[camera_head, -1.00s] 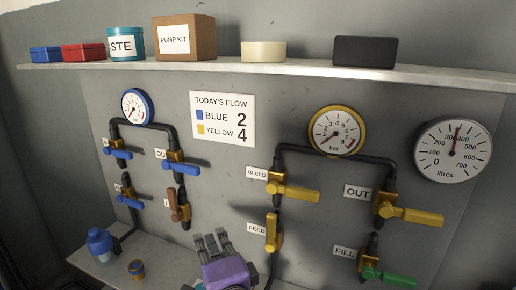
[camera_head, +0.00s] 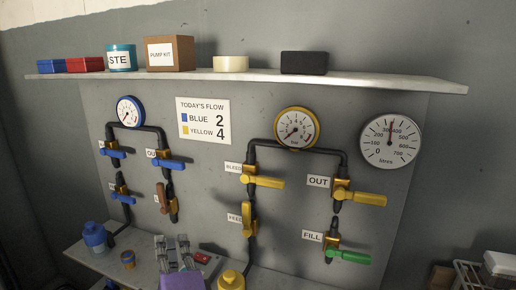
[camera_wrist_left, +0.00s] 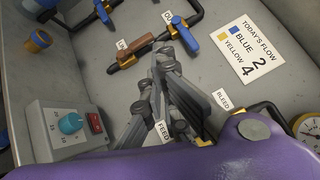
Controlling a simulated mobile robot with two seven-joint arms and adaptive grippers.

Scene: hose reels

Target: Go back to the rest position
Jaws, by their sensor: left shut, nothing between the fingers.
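My left gripper (camera_head: 172,243) is at the bottom of the head view, low in front of the panel, with its purple wrist below it. Its fingers (camera_wrist_left: 166,65) are shut and empty in the left wrist view. They are apart from the yellow feed valve (camera_head: 247,218), whose handle is upright. The bleed valve (camera_head: 264,181) and yellow out valve (camera_head: 360,197) have handles lying sideways, as does the green fill handle (camera_head: 348,256). A brown handle (camera_head: 161,196) stands upright at the lower blue pipe. My right gripper is not in view.
A yellow domed object (camera_head: 231,280) is right of my gripper. A control box (camera_wrist_left: 70,130) with a teal knob shows in the wrist view. The shelf (camera_head: 370,82) juts out above.

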